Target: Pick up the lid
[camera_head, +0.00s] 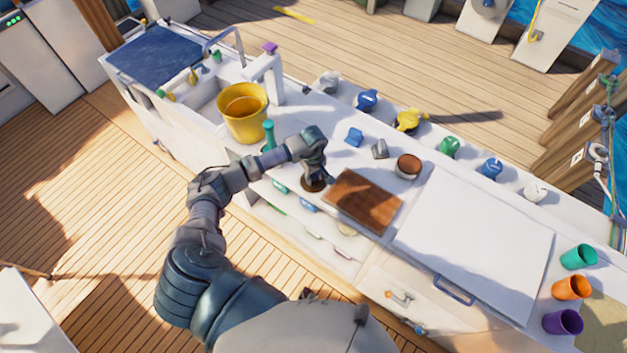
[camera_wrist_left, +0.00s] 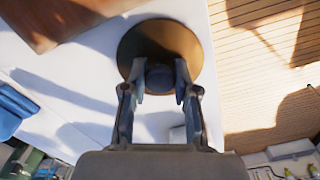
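The lid (camera_wrist_left: 190,42) is a round brown disc with a dark round knob (camera_wrist_left: 160,77) on top. In the head view the lid (camera_head: 313,185) lies at the counter's front edge, partly covered by my left gripper (camera_head: 317,177). In the left wrist view my left gripper (camera_wrist_left: 160,88) has its fingers on both sides of the knob, closed in against it. The lid looks flat; I cannot tell whether it touches the counter. My right gripper is not in view.
A brown board (camera_head: 363,201) lies just right of the lid. A brown-topped pot (camera_head: 408,166) stands behind the board. A yellow bucket (camera_head: 243,113) and a green bottle (camera_head: 269,135) stand to the left. A white hatch panel (camera_head: 475,235) is right. Cups stand far right.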

